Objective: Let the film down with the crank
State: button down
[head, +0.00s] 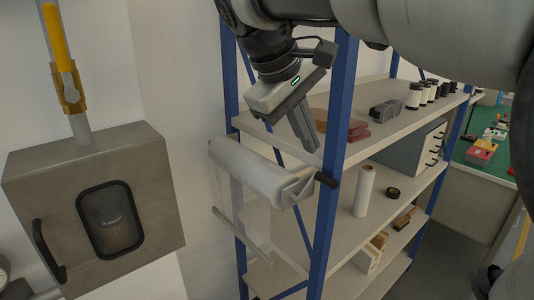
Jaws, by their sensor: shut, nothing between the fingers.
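A roll of white film (255,172) is mounted across the end of the blue-posted shelf. A clear sheet of film (238,205) hangs a short way below it, with a pale bar (241,234) along its bottom edge. The crank (312,184) is at the right end of the roll, with a dark knob (327,180) beside the front blue post. My gripper (308,143) is shut and empty. It points down above the roll's right half, apart from the crank in the picture; its depth to the crank is hard to tell.
The shelf's blue post (336,130) stands close right of my gripper. Shelves hold red blocks (350,129), dark cans (414,95), a drawer unit (418,150) and a white cylinder (363,191). A grey wall box (93,208) with a window hangs at left.

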aim_at(327, 175)
jog(key=x, duration=0.9)
jog(key=shift+w+d+f, duration=0.25)
jog(key=shift+w+d, duration=0.1)
jog(key=shift+d, duration=0.1)
jog(key=shift+r, duration=0.1)
